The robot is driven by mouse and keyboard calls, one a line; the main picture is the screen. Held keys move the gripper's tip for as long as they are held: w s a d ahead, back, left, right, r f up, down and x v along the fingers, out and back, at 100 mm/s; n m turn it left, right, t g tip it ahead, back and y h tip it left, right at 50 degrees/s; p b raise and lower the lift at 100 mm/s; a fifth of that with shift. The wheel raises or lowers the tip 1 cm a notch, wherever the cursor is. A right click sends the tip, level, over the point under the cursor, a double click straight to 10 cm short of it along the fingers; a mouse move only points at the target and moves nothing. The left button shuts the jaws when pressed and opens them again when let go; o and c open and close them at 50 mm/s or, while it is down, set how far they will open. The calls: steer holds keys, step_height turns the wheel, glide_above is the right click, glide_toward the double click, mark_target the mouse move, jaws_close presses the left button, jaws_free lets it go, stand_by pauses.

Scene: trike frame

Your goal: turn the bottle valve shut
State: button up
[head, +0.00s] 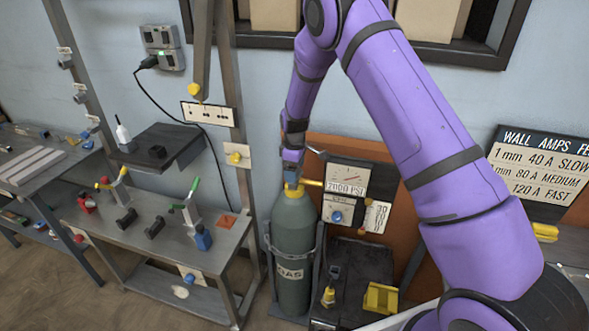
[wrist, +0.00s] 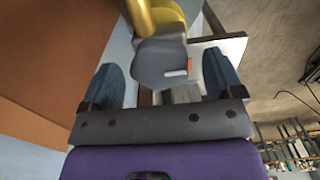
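The grey-green gas bottle (head: 291,252), labelled GAS, stands upright in a rack. A yellow valve body (head: 293,191) sits at its top, with a yellow pipe running right towards the gauge panel. My gripper (head: 292,173) is right above the bottle top and hides most of the handle in the head view. In the wrist view my gripper (wrist: 164,78) is open, its blue fingers either side of the handle, apparently apart from it.
The gauge panel (head: 348,180), reading 2000 PSI, stands close right of the bottle. A welding bench (head: 150,235) with clamps and a metal post is at left. A dark cart (head: 350,285) with a yellow block is at lower right. Open floor lies at lower left.

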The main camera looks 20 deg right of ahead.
steer(key=c, duration=0.9)
